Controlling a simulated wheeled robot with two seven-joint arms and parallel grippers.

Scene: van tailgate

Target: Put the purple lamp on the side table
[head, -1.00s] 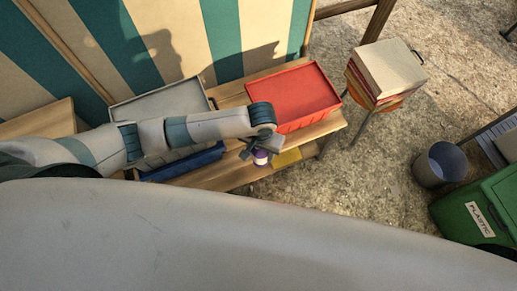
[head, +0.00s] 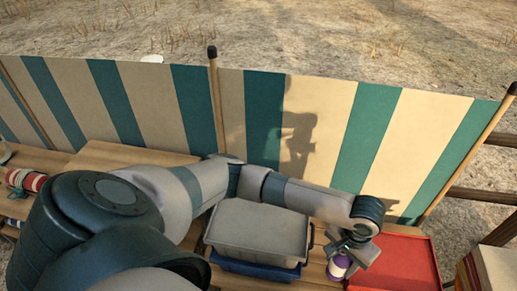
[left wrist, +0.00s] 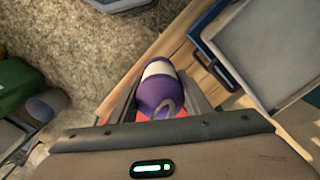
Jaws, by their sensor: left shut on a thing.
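The purple lamp (head: 337,271), purple with a pale white band, is at the lower right of the head view. It also shows in the left wrist view (left wrist: 158,88), with a light loop on its near end. My left gripper (head: 350,252) is shut on it, one finger on each side. The lamp is over or beside the wooden bench (head: 314,276); I cannot tell whether it touches. No surface here is clearly recognisable as the side table. My right gripper is not in view.
A grey bin (head: 258,232) on a blue crate (head: 250,268) stands left of the lamp. A red tray (head: 398,265) lies close on its right. A striped windbreak (head: 315,125) stands behind. Cardboard-coloured boxes (head: 495,268) are at the right edge.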

